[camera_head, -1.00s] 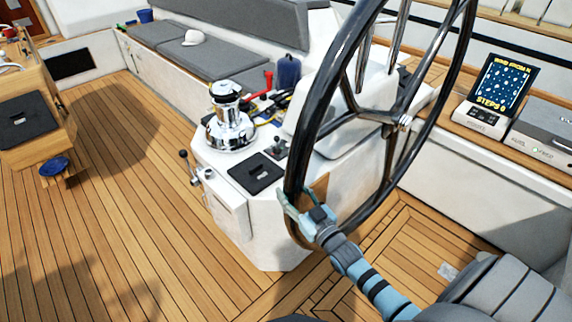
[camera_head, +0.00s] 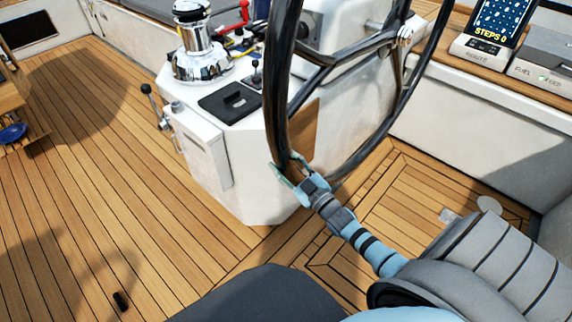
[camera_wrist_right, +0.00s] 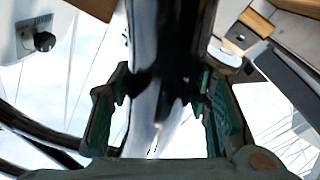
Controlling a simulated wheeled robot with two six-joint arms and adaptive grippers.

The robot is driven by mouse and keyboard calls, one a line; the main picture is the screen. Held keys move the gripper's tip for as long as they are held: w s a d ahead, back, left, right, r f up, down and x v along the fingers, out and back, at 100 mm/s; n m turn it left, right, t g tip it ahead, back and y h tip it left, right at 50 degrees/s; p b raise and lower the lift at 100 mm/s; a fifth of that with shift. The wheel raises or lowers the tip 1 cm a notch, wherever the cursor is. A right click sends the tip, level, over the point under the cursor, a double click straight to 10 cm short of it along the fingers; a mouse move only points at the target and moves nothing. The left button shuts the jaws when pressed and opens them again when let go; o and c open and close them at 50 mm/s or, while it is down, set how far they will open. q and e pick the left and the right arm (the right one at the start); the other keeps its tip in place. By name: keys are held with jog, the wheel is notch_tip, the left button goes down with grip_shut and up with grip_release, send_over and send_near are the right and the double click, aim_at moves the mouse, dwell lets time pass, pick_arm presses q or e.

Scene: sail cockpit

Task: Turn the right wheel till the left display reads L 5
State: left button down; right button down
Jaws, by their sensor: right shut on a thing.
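The right wheel (camera_head: 276,90) is a large dark-rimmed wheel with metal spokes, cut off by the top of the head view. My right gripper (camera_head: 292,174) is shut on the lower left part of its rim. In the right wrist view, the dark rim (camera_wrist_right: 163,45) runs between the two fingers of the gripper (camera_wrist_right: 160,95). A tilted display (camera_head: 500,18) at the upper right, partly cut off, reads STEPS 0. No display with an L reading shows. My left gripper is not in view.
A white console (camera_head: 205,150) with a chrome winch (camera_head: 196,45), a black hatch (camera_head: 230,102) and a lever (camera_head: 150,98) stands left of the wheel. A grey box (camera_head: 545,68) sits beside the display.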

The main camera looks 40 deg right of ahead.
jog(key=shift+r, duration=0.2)
jog(key=c, duration=1)
grip_release()
jog(key=shift+w+a, duration=0.1)
jog(key=shift+w, duration=0.05)
jog(key=shift+c, duration=0.2)
jog(key=shift+o, duration=0.8)
jog(key=shift+a+f, duration=0.1)
jog(key=shift+s+d+f, duration=0.1)
jog(key=shift+s+d, duration=0.1)
jog(key=shift+s, duration=0.2)
jog(key=s+f, duration=0.1)
jog(key=s, duration=1)
jog(key=shift+d+f, duration=0.2)
jog(key=shift+d, duration=0.05)
